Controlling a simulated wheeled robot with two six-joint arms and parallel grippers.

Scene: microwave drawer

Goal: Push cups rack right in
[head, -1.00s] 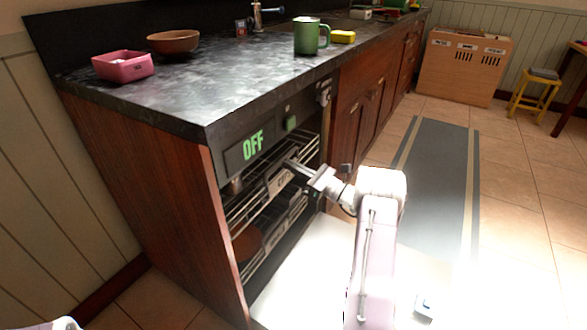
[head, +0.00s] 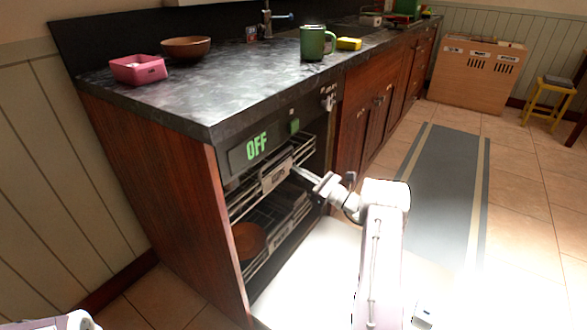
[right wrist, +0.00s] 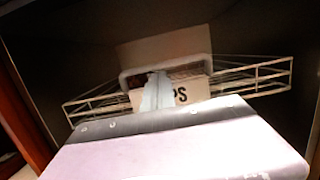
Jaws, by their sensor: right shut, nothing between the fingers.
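The cups rack is the upper wire rack (head: 236,208) in the open dishwasher under the counter. Its pale label plate (head: 275,177) faces out of the opening. In the right wrist view the rack (right wrist: 255,76) spans the picture, and the letters "PS" show on its label (right wrist: 183,96). My right gripper (head: 298,172) is shut and empty, with its tips at the right end of the label. In the right wrist view the tips (right wrist: 157,92) cover part of the label; contact is hard to tell. Only part of my left arm shows at bottom left.
A lower rack (head: 285,222) with a brown round dish (head: 249,241) sits below. The white dishwasher door (head: 315,275) lies open beneath my right arm. A green mug (head: 313,43), pink bowl (head: 138,69) and brown bowl (head: 186,47) stand on the counter.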

